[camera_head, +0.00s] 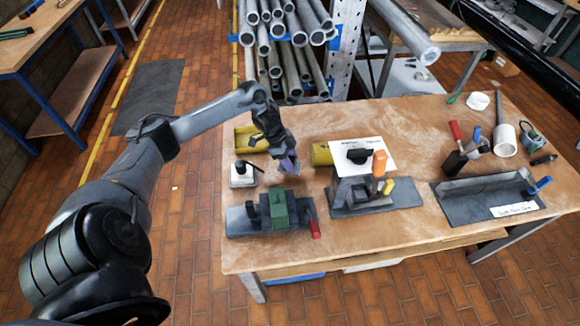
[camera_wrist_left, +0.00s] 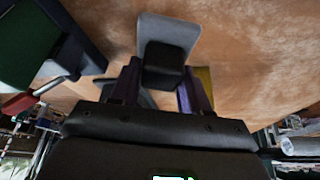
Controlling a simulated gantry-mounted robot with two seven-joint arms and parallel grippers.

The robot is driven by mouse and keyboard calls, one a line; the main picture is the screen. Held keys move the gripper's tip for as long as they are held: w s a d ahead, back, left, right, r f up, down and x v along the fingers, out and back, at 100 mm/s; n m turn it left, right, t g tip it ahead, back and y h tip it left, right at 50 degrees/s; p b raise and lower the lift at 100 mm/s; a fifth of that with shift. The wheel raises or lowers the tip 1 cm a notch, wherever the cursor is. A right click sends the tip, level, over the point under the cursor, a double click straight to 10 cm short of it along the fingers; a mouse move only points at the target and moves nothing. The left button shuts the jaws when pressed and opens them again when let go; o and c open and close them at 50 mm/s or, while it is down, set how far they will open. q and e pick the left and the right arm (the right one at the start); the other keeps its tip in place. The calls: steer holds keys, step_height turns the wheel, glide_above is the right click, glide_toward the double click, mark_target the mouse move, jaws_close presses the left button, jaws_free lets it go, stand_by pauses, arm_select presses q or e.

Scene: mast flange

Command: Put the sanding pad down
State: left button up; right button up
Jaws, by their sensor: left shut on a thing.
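My left gripper (camera_head: 287,163) is over the left part of the wooden table (camera_head: 300,125), pointing down. In the left wrist view its two purple fingers (camera_wrist_left: 160,88) stand on either side of the dark handle of the sanding pad (camera_wrist_left: 168,32), and it is shut on it. The pad has a pale grey, flat plate and a black block-shaped grip. In the head view the pad is mostly hidden by the gripper. I cannot tell whether it touches the tabletop. My right gripper is not in view.
A fixture with a green block (camera_head: 279,208) stands in front of the gripper. A white dark-topped container (camera_head: 243,175) is left, yellow bins (camera_head: 322,154) (camera_head: 245,146) are nearby. A fixture with an orange handle (camera_head: 379,163) stands right. A dark labelled tray (camera_head: 470,210) is farther right.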

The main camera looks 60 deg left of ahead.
arm_select(q)
steer(key=shift+f, duration=1.85)
steer(key=shift+f, duration=0.2)
steer(key=o, duration=1.2)
steer(key=shift+r, duration=0.15)
steer(key=v, duration=1.2)
steer(key=shift+r, duration=0.1)
